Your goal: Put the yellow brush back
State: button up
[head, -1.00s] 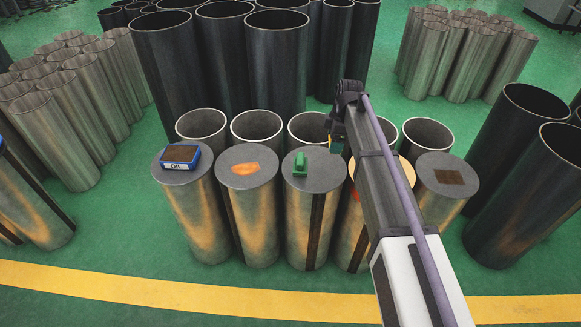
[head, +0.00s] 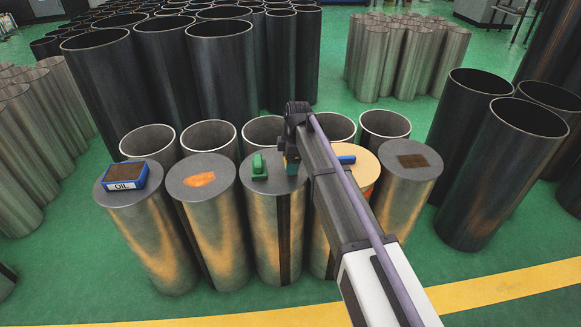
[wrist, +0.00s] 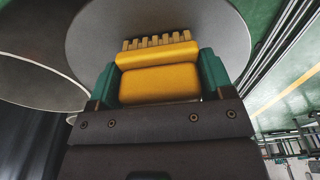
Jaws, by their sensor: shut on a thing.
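My gripper (head: 291,164) is shut on the yellow brush (wrist: 158,82), which spans between the green fingertips in the wrist view. The brush's pale bristle tufts (wrist: 150,44) point away from the palm, against a grey round top (wrist: 100,40). In the head view my gripper is at the right part of the third cylinder's grey top (head: 275,185), beside a green brush (head: 258,166) standing there. The arm mostly hides the yellow brush in that view. I cannot tell whether the yellow brush touches the top.
The row also has a blue OIL tray (head: 125,177), an orange patch (head: 200,179), a blue object (head: 346,159) on a tan top (head: 366,167), and a brown patch (head: 412,161). Open pipes (head: 209,138) stand close behind. Dark pipes (head: 500,170) stand right.

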jog(key=shift+f, duration=0.1)
jog(key=o, duration=0.8)
jog(key=shift+o, duration=0.2)
jog(key=r+p, duration=0.4)
jog(key=d+r+p, duration=0.1)
jog(key=r+p, duration=0.7)
jog(key=shift+w+d+r, duration=0.15)
jog(key=shift+r, duration=0.15)
jog(key=shift+f, duration=0.15)
jog(key=shift+d, duration=0.1)
jog(key=s+d+m+h, duration=0.1)
jog(key=s+d+m, duration=0.9)
jog(key=s, duration=0.4)
jog(key=s+d+m, duration=1)
jog(key=s, duration=0.5)
notch_tip(320, 180, up, 15)
jog(key=p, duration=1.5)
jog(key=shift+w, duration=0.35)
